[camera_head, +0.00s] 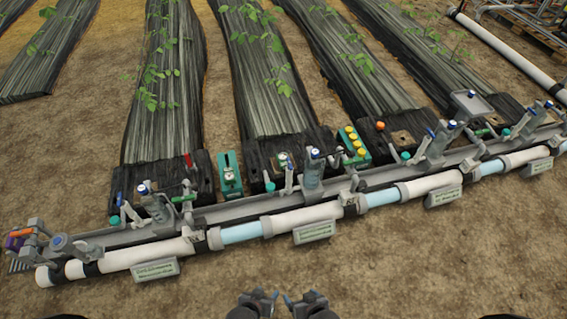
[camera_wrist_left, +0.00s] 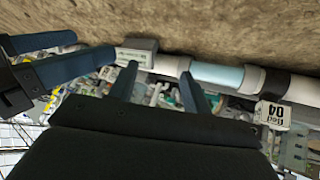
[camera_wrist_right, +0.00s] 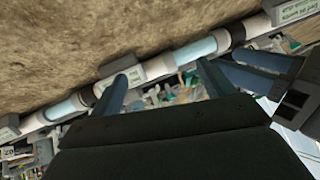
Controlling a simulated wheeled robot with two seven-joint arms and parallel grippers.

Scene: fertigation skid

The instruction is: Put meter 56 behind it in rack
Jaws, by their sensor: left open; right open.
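A green upright holder (camera_head: 230,172) with a white-faced round dial stands behind the pipe, left of the middle in the head view. A second small dial meter (camera_head: 283,161) sits on a black pad to its right. No number is readable on either, so I cannot tell which is meter 56. My left gripper (camera_head: 259,295) and right gripper (camera_head: 305,297) are open and empty, side by side at the bottom of the head view. Both are in front of the pipe, well apart from the meters. The left fingers (camera_wrist_left: 157,88) and right fingers (camera_wrist_right: 163,85) also show in the wrist views.
A long white pipe (camera_head: 300,217) with clear blue sections, label plates and a grey rail crosses the scene before the meters. A green block with several yellow knobs (camera_head: 354,146), bottles and valve levers stand along it. Bare soil (camera_head: 400,265) in front is free.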

